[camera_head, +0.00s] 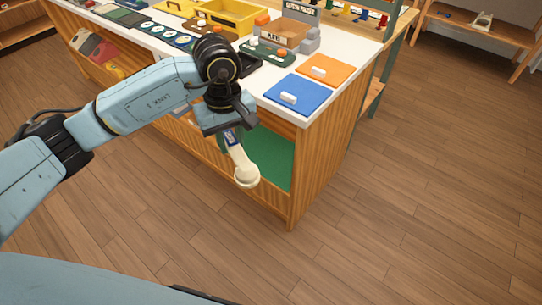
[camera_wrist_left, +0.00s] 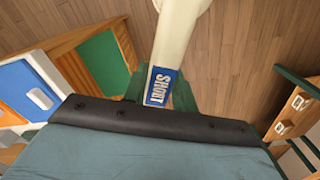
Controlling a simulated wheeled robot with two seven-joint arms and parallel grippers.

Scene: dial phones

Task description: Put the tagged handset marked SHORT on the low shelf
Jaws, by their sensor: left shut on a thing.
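A cream handset (camera_head: 244,172) hangs from my left gripper (camera_head: 230,131), which is shut on it. Its rounded end points down and slightly right in the head view. In the left wrist view, the handset (camera_wrist_left: 181,30) carries a blue tag (camera_wrist_left: 162,87) reading SHORT, between the fingers. The low shelf (camera_head: 278,158), with a green surface, lies inside the open side of the wooden counter. The handset is in front of this opening and overlaps it in the head view. The green shelf surface also shows in the left wrist view (camera_wrist_left: 103,64). My right gripper is out of view.
The white counter top (camera_head: 262,84) carries a blue pad (camera_head: 305,95), an orange pad (camera_head: 327,71), a wooden box (camera_head: 284,34) and a yellow tray (camera_head: 232,15). The counter's wooden end panel (camera_head: 325,150) bounds the opening at right. The floor in front is clear.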

